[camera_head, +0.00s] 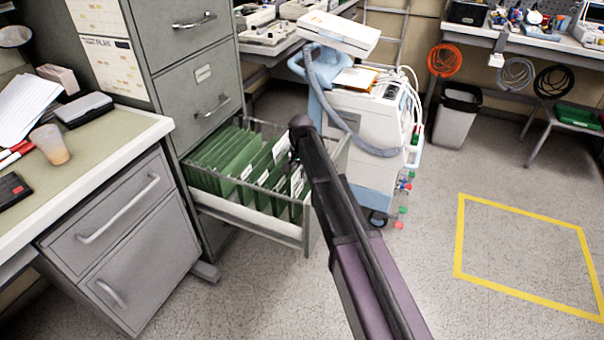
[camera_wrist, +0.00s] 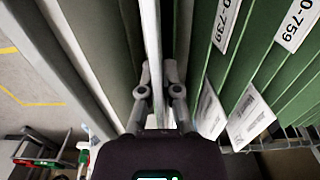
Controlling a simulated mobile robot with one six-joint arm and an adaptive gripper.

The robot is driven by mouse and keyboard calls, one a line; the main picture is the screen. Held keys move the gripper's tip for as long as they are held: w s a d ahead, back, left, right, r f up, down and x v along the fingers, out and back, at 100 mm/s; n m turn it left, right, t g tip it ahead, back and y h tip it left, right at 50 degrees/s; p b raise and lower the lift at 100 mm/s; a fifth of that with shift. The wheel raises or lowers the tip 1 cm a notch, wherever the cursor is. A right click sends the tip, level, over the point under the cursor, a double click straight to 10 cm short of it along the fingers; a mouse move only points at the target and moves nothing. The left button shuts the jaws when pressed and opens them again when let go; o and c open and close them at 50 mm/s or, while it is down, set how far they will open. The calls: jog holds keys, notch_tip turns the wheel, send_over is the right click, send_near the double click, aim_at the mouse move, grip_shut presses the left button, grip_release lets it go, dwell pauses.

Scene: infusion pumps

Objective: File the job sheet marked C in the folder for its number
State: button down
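Green hanging folders (camera_head: 222,160) stand in an open drawer (camera_head: 250,217), several with white labels. In the wrist view, two labels end in 0-739 (camera_wrist: 227,22) and 0-759 (camera_wrist: 298,22). My gripper (camera_wrist: 159,72) points down among the folders, its two fingers slightly apart. A thin white strip (camera_wrist: 153,40), perhaps a sheet seen edge-on, runs between the fingers; no letter on it shows. Two printed white papers (camera_wrist: 250,118) hang at the folders to the right. In the head view my arm hides the gripper and the drawer's right part.
The grey cabinet (camera_head: 200,75) stands behind the drawer. A desk (camera_head: 105,140) with papers and a cup (camera_head: 50,145) is at the left. A wheeled medical cart (camera_head: 370,120) stands just beyond the drawer. Floor inside a yellow outline (camera_head: 525,250) is clear.

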jog(key=c, duration=0.7)
grip_release()
jog(key=shift+r, duration=0.1)
